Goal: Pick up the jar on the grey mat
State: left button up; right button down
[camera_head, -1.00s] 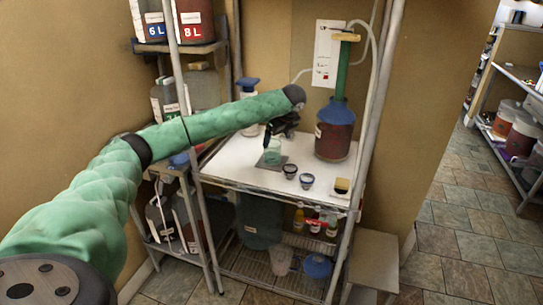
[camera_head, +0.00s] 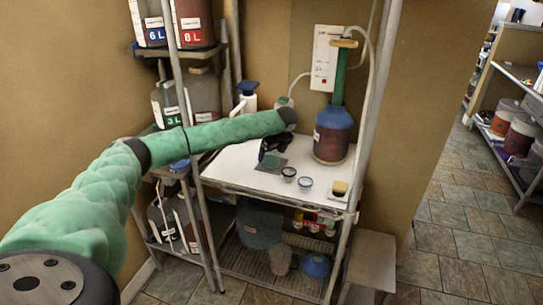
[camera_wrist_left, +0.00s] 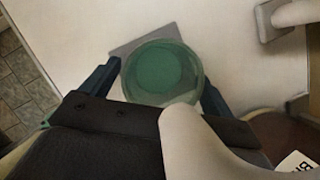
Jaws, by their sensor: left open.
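The jar (camera_wrist_left: 162,72) is a round, green, see-through vessel on the grey mat (camera_wrist_left: 128,46), seen from above in the left wrist view. In the head view the jar (camera_head: 273,161) is small and partly hidden by my gripper, with the mat (camera_head: 281,168) under it on the white shelf top. My left gripper (camera_head: 266,152) reaches down at the jar. In the wrist view my left gripper (camera_wrist_left: 160,76) is open, with one finger on each side of the jar. I cannot tell whether the fingers touch it. My right gripper is not in view.
A white pump bottle (camera_head: 246,98) is behind my arm. A shelf post (camera_head: 186,95) stands close to my forearm.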

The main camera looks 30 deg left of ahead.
pick_arm(q)
jog(key=shift+f, duration=0.2)
jog(key=shift+c, duration=0.5)
jog(key=c, duration=1.1)
jog(key=shift+c, duration=0.5)
jog(key=shift+r+p, duration=0.2)
jog(key=shift+p, duration=0.1)
